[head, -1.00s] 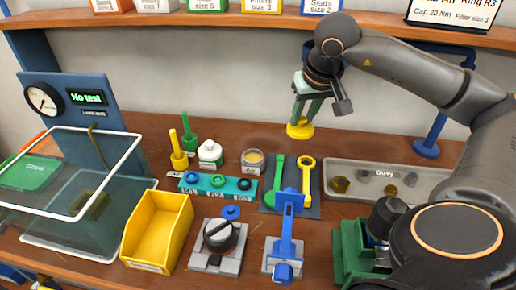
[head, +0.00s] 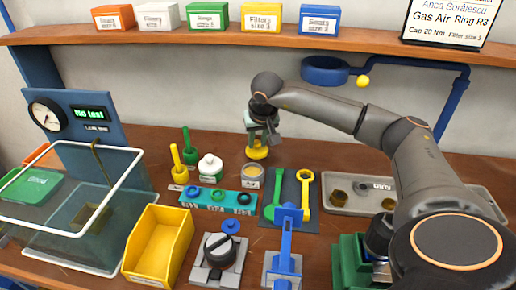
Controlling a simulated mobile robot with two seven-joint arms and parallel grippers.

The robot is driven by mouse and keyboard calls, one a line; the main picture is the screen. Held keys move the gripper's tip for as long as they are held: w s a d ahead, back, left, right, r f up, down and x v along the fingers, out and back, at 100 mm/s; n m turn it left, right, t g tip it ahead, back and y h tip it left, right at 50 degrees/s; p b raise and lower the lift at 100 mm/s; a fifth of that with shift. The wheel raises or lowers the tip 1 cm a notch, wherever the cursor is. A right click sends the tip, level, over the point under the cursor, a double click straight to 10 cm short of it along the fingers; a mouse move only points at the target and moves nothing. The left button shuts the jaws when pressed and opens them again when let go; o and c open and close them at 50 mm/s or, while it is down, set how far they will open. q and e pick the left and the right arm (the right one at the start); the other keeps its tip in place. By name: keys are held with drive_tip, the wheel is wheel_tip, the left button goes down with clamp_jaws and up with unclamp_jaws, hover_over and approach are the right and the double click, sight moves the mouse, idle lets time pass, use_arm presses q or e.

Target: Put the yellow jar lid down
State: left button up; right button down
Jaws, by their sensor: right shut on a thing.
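My right gripper (head: 257,142) is shut on the yellow jar lid (head: 257,153), a round yellow disc hanging under its fingers. The lid is just above or behind the open jar (head: 252,176), a small grey container with a label. I cannot tell whether the lid touches the table or anything else. My left gripper is not in view.
A white bottle (head: 210,167) and green and yellow tools stand left of the jar. A teal rack (head: 218,208) with rings is in front of it. Green and yellow wrenches (head: 305,190) lie to the right. The table behind the jar looks clear.

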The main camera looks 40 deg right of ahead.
sight(258, 150)
drive_tip(key=shift+f, duration=1.45)
drive_tip(key=shift+f, duration=0.2)
drive_tip(key=c, duration=0.7)
unclamp_jaws()
drive_tip(key=shift+o, duration=0.2)
drive_tip(key=shift+r, duration=0.1)
drive_tip(key=shift+r, duration=0.2)
drive_tip(key=v, duration=1.2)
drive_tip(key=shift+f, duration=0.1)
